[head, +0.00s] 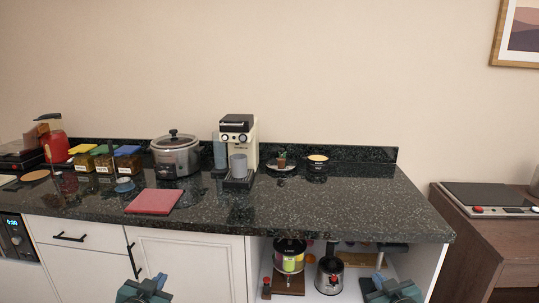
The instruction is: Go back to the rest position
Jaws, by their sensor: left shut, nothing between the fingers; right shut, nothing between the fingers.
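My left gripper (145,289) shows at the bottom edge of the head view, in front of the white cabinet door and below the counter edge. It is shut and empty. My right gripper (394,290) shows at the bottom edge further right, in front of the open shelf under the counter. It is shut and empty. Both grippers are apart from the things on the counter, and much of each arm is out of view.
The dark counter (320,210) holds a coffee machine (238,150), a slow cooker (176,155), a red board (154,201) and jars at left. Its right part is clear. The open shelf holds a pot (289,256) and a silver appliance (329,275). A brown cabinet (480,235) stands at right.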

